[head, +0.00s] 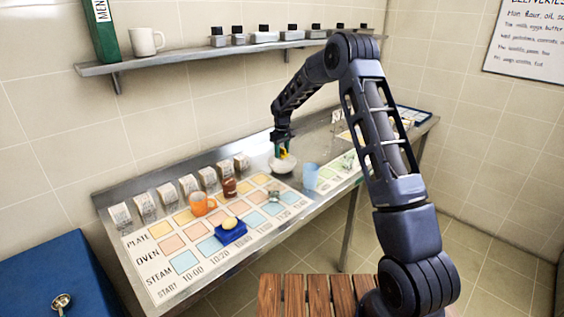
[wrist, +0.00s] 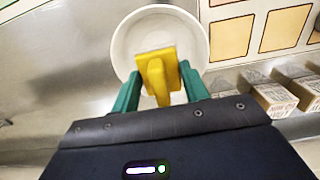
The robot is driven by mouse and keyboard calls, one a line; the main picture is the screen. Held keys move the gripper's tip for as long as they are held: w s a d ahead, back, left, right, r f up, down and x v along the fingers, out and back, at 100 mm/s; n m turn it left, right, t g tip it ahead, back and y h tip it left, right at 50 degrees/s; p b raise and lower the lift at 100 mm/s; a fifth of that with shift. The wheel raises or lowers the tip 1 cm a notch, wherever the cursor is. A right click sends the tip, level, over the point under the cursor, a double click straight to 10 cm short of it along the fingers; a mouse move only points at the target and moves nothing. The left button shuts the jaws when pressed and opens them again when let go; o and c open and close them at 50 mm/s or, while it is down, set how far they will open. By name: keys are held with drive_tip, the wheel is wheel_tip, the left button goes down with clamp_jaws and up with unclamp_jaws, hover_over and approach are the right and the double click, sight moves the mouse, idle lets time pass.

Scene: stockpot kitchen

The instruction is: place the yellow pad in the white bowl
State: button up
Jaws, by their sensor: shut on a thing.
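The yellow pad (wrist: 157,75) is held between the green fingers of my gripper (wrist: 160,92), seen in the wrist view. The white bowl (wrist: 127,32) lies beneath it, and the pad overlaps the bowl's inside in that view. In the head view the white bowl (head: 281,166) stands on the steel counter, with my gripper (head: 283,149) just above it. A bit of the yellow pad shows between the fingers there. I cannot tell whether the pad touches the bowl.
Several small boxes (head: 168,194) line the back. A shelf (head: 180,59) hangs above.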

sight(282, 160)
drive_tip(key=shift+f, duration=2.6)
drive_tip(key=shift+f, duration=0.35)
drive_tip(key=o, duration=1)
